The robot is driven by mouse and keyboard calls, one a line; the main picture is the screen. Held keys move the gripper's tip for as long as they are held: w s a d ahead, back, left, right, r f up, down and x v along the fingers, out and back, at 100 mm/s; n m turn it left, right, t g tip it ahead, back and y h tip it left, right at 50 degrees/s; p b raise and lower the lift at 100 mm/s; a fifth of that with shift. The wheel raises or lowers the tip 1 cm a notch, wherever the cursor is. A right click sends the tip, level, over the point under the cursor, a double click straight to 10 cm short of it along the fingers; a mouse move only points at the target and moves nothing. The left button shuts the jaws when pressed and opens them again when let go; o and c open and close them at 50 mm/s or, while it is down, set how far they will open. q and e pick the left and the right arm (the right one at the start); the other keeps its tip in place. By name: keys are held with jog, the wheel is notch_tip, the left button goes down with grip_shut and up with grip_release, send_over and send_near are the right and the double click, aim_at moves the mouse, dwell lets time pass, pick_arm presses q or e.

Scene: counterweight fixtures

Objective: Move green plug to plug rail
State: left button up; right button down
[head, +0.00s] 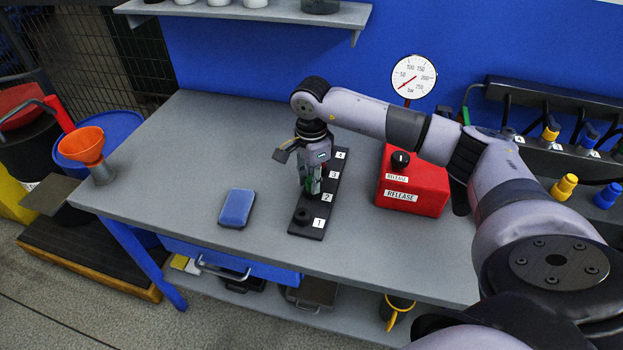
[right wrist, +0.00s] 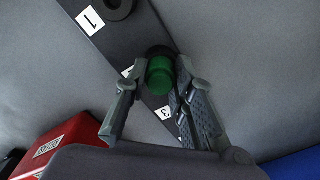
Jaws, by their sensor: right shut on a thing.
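The green plug (right wrist: 160,78) is between the fingers of my right gripper (right wrist: 155,84), which is shut on it. In the head view the plug (head: 313,187) shows as a small green patch between the fingers, upright over a black strip (head: 305,233) with white labels 1 to 4. It is near label 2; whether its foot sits in the strip or just above it is hidden. The strip also shows in the right wrist view (right wrist: 112,45), with a black ring at label 1. My left gripper is not in view.
A red release box (head: 415,190) and a dial gauge (head: 413,77) stand right of the strip. A blue pad (head: 237,207) lies left. At the far right, a black rack (head: 540,95) stands near yellow and blue plugs.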

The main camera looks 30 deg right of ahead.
aim_at(311, 178)
jog(key=shift+s+f, duration=0.1)
jog(key=shift+f, duration=0.1)
jog(key=c, duration=1.3)
grip_release()
jog(key=shift+r, duration=0.15)
jog(key=shift+r+p, duration=2.95)
jog(key=shift+r, duration=2)
